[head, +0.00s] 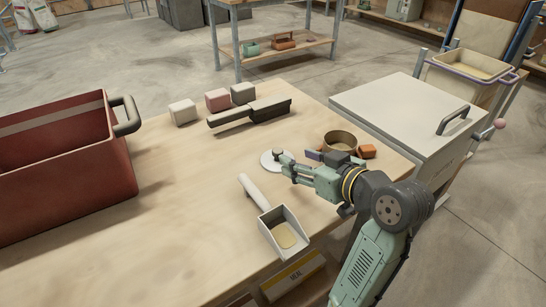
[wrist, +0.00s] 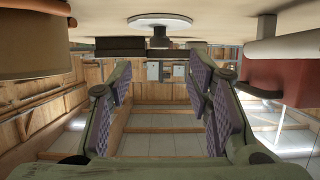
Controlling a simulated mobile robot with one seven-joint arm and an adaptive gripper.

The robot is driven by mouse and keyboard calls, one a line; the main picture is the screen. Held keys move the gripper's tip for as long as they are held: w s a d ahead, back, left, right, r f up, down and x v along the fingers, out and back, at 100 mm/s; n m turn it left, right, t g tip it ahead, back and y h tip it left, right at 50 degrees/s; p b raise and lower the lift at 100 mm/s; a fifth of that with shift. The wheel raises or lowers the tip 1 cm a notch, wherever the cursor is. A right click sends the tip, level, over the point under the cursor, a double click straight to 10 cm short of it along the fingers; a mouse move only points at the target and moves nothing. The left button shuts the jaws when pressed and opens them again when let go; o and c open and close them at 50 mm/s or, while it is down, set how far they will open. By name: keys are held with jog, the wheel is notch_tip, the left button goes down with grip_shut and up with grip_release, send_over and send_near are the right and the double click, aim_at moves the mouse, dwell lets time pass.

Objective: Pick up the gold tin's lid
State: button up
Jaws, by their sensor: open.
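The pale round lid (head: 268,164) lies flat on the wooden table with its dark knob (head: 278,151) on top. The open gold tin (head: 352,141) stands apart from it, to the right. My gripper (head: 286,163) is low over the table at the lid's right edge, its fingers pointing left towards the knob. In the wrist view, which is upside down, my gripper (wrist: 159,80) is open and empty. The lid (wrist: 148,21) and knob (wrist: 159,38) show beyond the fingertips, roughly centred between them. The tin (wrist: 35,50) shows at the upper left there.
A scoop (head: 283,232) lies in front of my gripper. A dark long-handled tool (head: 250,112) and several small blocks (head: 217,99) are behind. A red bin (head: 65,160) stands left. The table's middle is clear.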

aim_at(279, 151)
jog(key=p+x, duration=0.1)
jog(key=x, duration=0.6)
jog(key=shift+w+a, duration=0.1)
jog(key=shift+w, duration=0.05)
jog(key=shift+c, duration=0.3)
grip_shut()
